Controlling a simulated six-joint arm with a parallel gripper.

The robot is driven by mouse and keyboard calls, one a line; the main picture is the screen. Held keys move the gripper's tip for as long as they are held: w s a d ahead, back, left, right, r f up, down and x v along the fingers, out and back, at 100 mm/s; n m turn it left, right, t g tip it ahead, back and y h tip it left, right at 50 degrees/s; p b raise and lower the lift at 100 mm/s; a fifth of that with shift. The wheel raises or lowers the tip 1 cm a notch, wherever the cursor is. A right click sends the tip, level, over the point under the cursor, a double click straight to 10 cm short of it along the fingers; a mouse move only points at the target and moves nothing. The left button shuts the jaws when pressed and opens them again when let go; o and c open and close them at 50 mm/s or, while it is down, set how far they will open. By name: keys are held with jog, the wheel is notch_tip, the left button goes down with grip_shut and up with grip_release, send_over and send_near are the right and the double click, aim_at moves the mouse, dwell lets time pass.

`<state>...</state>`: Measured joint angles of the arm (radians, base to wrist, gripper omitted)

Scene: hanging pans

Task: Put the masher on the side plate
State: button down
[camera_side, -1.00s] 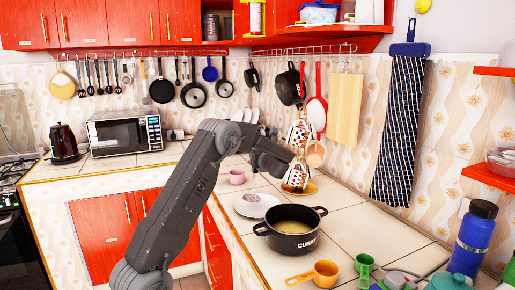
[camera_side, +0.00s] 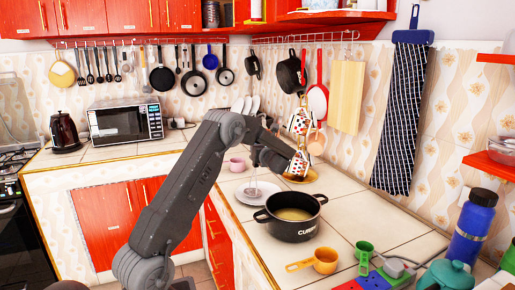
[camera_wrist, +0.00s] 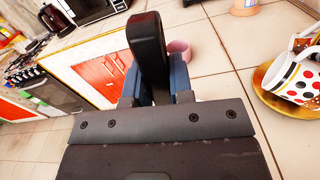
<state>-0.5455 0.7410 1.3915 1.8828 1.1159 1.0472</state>
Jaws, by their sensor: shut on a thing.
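My gripper (camera_wrist: 155,92) is shut on the dark handle (camera_wrist: 148,45) of the masher, which points up towards the wrist camera. In the side view my gripper (camera_side: 258,155) is above the side plate. The thin pale masher (camera_side: 254,184) hangs below it, roughly upright, with its lower end over the plate. I cannot tell whether it touches the plate. The white side plate (camera_side: 272,198) lies on the tiled counter left of and behind the black pot. The masher's head and the plate are hidden in the wrist view.
The black pot (camera_side: 291,228) stands just in front of the plate. A pink cup (camera_side: 237,165) stands behind it; it also shows in the wrist view (camera_wrist: 180,50). Dotted cups (camera_side: 300,163) stand on a saucer to the right. An orange measuring cup (camera_side: 325,260) lies in front.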

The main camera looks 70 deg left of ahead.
jog(key=shift+f, duration=0.55)
jog(key=c, duration=0.9)
grip_release()
jog(key=d, duration=1.4)
jog(key=s+d+r+n+t+h, duration=0.1)
jog(key=s+d+n+t+h, duration=0.1)
jog(key=s+d+n+h, duration=0.4)
jog(key=s+d+r+n+t+h, duration=0.1)
jog(key=s+d+n+h, duration=0.5)
jog(key=d, duration=1.1)
jog(key=s+d+r+n+t+h, duration=0.2)
jog(key=s+d+n+h, duration=0.4)
jog(key=s+d, duration=0.3)
jog(key=shift+s+d+r+n+t, duration=0.1)
jog(key=shift+d+r+n, duration=0.1)
jog(key=shift+d, duration=0.35)
jog(key=shift+s+d+r+n+t, duration=0.1)
jog(key=shift+d+r+n, duration=0.1)
jog(key=shift+d, duration=0.3)
jog(key=shift+s+d+r+n+t, duration=0.1)
jog(key=shift+d+r+n, duration=0.1)
jog(key=shift+d, duration=0.35)
